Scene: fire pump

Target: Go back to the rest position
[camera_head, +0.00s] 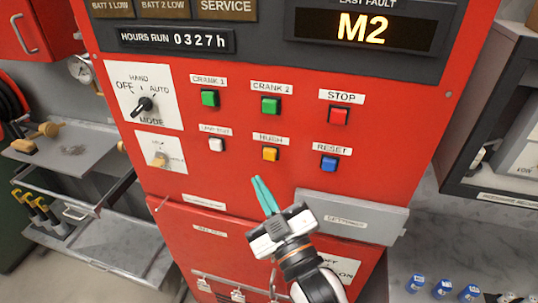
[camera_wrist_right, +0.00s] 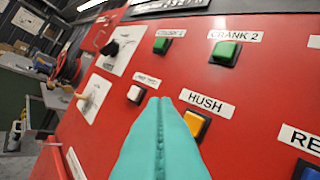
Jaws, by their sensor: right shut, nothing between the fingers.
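My right gripper (camera_head: 263,190) is shut and empty, with its teal fingers pressed together. It stands in front of the red pump panel (camera_head: 240,180), below the yellow HUSH button (camera_head: 270,154). In the right wrist view the teal fingertips (camera_wrist_right: 158,103) appear between the white lamp test button (camera_wrist_right: 136,94) and the HUSH button (camera_wrist_right: 197,124). I cannot tell whether the fingertips touch the panel. My left gripper does not show in either view.
The panel also has green CRANK 1 (camera_head: 210,98) and CRANK 2 (camera_head: 271,106) buttons, a red STOP button (camera_head: 338,116), a blue RESET button (camera_head: 329,163) and a black mode switch (camera_head: 143,106). A grey box (camera_head: 352,215) juts out right of the gripper. Blue-capped items (camera_head: 442,288) stand lower right.

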